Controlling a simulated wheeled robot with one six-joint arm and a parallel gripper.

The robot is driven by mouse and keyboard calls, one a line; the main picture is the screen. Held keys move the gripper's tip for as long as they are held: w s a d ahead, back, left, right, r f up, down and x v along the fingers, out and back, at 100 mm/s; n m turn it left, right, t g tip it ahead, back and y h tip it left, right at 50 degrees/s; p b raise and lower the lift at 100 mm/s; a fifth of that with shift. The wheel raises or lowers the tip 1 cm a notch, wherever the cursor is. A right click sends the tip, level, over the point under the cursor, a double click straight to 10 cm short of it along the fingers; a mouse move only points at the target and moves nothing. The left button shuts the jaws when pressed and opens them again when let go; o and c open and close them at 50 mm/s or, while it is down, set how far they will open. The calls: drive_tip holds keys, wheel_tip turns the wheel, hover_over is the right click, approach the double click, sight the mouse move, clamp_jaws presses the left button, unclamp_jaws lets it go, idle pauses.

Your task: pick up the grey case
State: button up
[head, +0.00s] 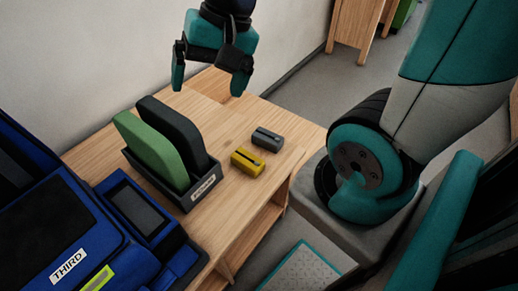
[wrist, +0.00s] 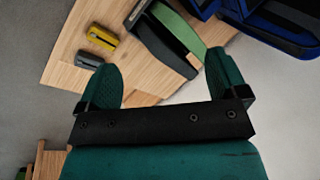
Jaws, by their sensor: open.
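The grey case (head: 267,139) is a small dark grey block lying on the wooden table, just behind a yellow case (head: 248,160) of like shape. In the wrist view the grey case (wrist: 89,60) lies at the upper left, beside the yellow case (wrist: 102,38), with a gap between them. My gripper (head: 206,85) is open and empty. It hangs above the back part of the table, up and to the left of the grey case in the head view. In the wrist view its two teal fingers (wrist: 160,77) are spread wide.
A dark labelled holder (head: 193,197) with a green and a black upright item stands left of the cases. A blue bag marked THIRD (head: 75,235) is at the lower left. The wooden table (head: 245,200) is bare around the cases, with its edge close on their right.

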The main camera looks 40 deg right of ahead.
drive_tip(key=w+d+f+m+t+b, duration=0.1)
drive_tip(key=w+d+f+m+b, duration=0.2)
drive_tip(key=d+f+m, duration=0.25)
drive_tip(key=w+d+f+m+b, duration=0.2)
drive_tip(key=d+f+m+b, duration=0.25)
drive_tip(key=f+m, duration=0.2)
drive_tip(key=m+t+h+b, duration=0.1)
drive_tip(key=m+h+b, duration=0.2)
drive_tip(key=m+b, duration=0.95)
approach(268, 136)
drive_tip(key=f+m, duration=0.2)
drive_tip(key=f, duration=0.1)
drive_tip(key=w+f+m, duration=0.1)
drive_tip(key=f+m, duration=0.1)
drive_tip(key=shift+p, duration=0.3)
drive_tip(key=shift+w+b+x, duration=0.15)
drive_tip(key=shift+b+x, duration=0.35)
drive_tip(key=shift+x, duration=0.9)
drive_tip(key=shift+w+b+x, duration=0.15)
drive_tip(key=shift+b+x, duration=0.3)
drive_tip(key=shift+x, duration=0.95)
drive_tip(key=shift+a+f, duration=0.1)
drive_tip(key=shift+a, duration=0.1)
drive_tip(key=c, duration=1)
